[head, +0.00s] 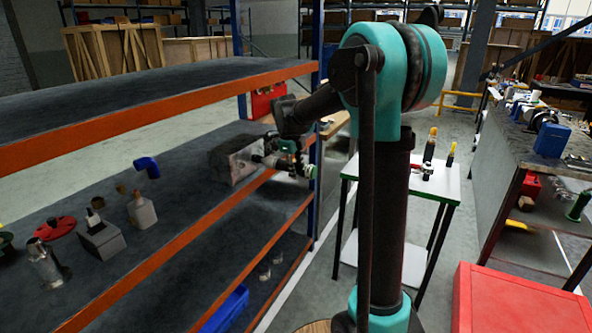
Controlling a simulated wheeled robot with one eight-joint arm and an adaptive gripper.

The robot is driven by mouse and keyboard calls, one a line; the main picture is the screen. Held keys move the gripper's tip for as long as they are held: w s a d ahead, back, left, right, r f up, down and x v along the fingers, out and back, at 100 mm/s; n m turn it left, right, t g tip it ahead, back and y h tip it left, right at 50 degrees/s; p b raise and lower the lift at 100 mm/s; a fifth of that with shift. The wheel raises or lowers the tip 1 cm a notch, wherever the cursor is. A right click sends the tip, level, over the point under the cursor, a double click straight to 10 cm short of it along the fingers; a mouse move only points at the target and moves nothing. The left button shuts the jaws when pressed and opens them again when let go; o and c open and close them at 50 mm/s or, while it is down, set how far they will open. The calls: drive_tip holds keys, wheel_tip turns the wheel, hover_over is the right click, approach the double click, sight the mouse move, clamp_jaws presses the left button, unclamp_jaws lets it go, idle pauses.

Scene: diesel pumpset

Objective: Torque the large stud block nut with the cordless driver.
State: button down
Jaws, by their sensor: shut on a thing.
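My gripper (285,158) is small and partly hidden by my own arm, at the right end of the middle shelf. It is shut on a dark and teal tool, which looks like the cordless driver (271,160), though its outline is hard to separate from the gripper. The tool's left end is close to a grey block (230,163), perhaps the large stud block, on the shelf. I cannot tell whether they touch. No nut can be made out. A smaller grey block (101,241) with a dark upright piece stands further left on the same shelf.
The shelf rack has orange beams (150,108) above and below the gripper and a blue post (317,60) just right of it. A blue elbow (148,166), a pale bottle (141,211) and a red part (56,228) stand left. A white table (400,176) stands right.

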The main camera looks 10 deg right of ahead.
sight(307, 166)
drive_tip(key=shift+w+a, duration=0.35)
drive_tip(key=shift+a, duration=0.2)
idle(2.4)
drive_tip(key=shift+d, duration=0.1)
drive_tip(key=shift+s+d, duration=0.8)
drive_tip(key=shift+d, duration=0.3)
drive_tip(key=shift+s+d, duration=0.8)
drive_tip(key=shift+d, duration=0.3)
